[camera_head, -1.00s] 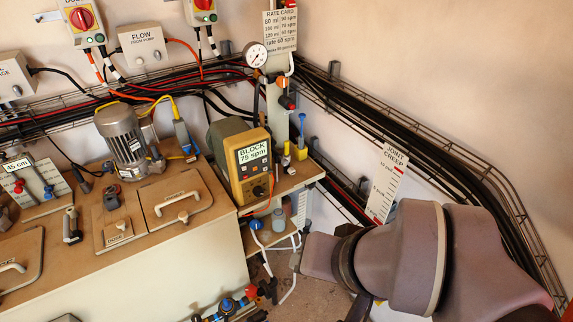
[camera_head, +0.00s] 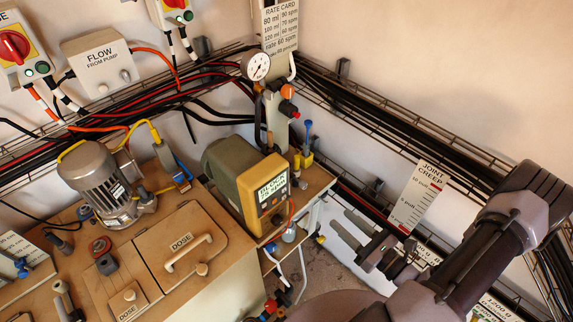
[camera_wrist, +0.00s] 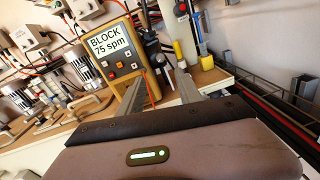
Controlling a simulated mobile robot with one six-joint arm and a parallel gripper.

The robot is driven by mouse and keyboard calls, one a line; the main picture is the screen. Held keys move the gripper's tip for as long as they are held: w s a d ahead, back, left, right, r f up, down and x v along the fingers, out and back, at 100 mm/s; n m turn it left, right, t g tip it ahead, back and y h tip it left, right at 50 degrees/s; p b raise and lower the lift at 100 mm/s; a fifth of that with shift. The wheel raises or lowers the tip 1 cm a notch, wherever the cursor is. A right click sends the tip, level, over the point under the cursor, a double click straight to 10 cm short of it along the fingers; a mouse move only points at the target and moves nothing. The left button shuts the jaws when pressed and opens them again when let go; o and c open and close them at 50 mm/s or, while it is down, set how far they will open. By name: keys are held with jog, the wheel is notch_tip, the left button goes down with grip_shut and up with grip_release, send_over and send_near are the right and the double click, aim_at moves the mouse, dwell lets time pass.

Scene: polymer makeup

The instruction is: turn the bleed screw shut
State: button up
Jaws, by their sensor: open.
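My gripper (camera_head: 341,219) is open and empty, its two grey fingers apart and pointing up and left, in front of the wall right of the wooden bench. In the wrist view, the gripper (camera_wrist: 163,75) has its fingers pointing towards the bench end with the yellow-brown pump box (camera_wrist: 139,52). I cannot tell for sure which part is the bleed screw. The fingers touch none of these fittings.
Yellow and blue upright tools (camera_head: 306,145) stand at the bench's right end. A grey motor (camera_head: 99,179) and hatches marked "DOSE" (camera_head: 190,250) lie left. Wire cable trays (camera_head: 400,125) run along the wall. A "JOINT CREEP" card (camera_head: 418,195) hangs behind my arm.

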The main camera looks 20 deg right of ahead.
aim_at(305, 186)
jog(key=b+x, duration=0.2)
jog(key=x, duration=1.5)
grip_shut()
